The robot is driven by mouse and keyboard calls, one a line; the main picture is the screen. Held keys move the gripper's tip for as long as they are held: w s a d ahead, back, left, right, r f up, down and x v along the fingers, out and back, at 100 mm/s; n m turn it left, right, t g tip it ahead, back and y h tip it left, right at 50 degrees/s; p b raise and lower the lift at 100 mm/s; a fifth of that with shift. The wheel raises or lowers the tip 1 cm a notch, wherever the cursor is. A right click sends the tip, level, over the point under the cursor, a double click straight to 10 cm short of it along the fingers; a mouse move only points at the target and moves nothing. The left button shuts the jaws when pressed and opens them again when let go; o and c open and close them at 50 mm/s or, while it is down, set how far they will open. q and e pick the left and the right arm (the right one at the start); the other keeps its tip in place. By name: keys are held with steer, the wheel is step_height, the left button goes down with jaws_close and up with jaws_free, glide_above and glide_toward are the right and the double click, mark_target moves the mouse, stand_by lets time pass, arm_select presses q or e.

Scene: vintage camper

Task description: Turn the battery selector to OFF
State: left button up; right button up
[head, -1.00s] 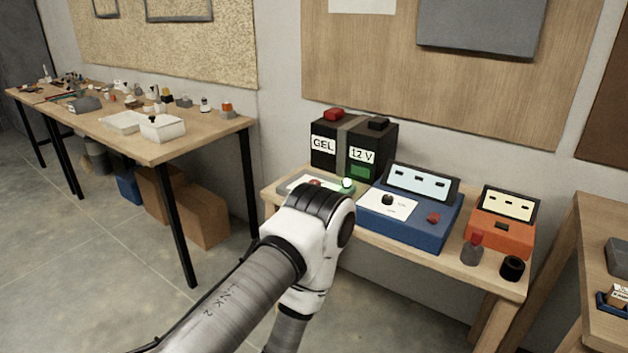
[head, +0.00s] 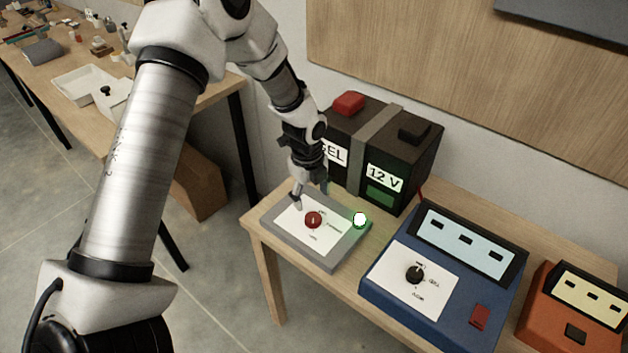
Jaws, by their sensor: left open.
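The battery selector is a red round knob (head: 313,219) on a white label plate on a grey panel (head: 328,262), at the left end of the small wooden table. The printed words around the knob are too small to read surely. A green-rimmed lamp (head: 360,219) glows white at the panel's right corner. My left gripper (head: 311,196) is open and points down over the panel, just behind and left of the knob. It looks apart from the knob, and nothing is between its fingers. My right gripper is not in view.
A black battery (head: 418,163) marked GEL and 12 V stands close behind the panel. A blue box (head: 375,284) with a black knob stands to the right, then an orange box (head: 540,318). A long workbench (head: 205,92) with small items is at the back left.

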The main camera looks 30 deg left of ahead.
mark_target(313, 218)
arm_select(q)
steer(key=shift+s+d, duration=0.1)
steer(key=shift+s+d+f+p, duration=0.2)
steer(key=shift+s+d+f, duration=0.1)
steer(key=shift+f, duration=0.2)
steer(key=shift+s+d+f+p, duration=0.2)
steer(key=shift+s+f, duration=0.1)
steer(key=shift+f, duration=0.15)
steer(key=f, duration=0.3)
steer(key=w+f, duration=0.1)
steer(key=f, duration=0.1)
steer(key=shift+a+f, duration=0.1)
steer(key=shift+a, duration=0.25)
steer(key=shift+s+d+r, duration=0.15)
steer(key=shift+d+r, duration=0.05)
steer(key=c, duration=1.1)
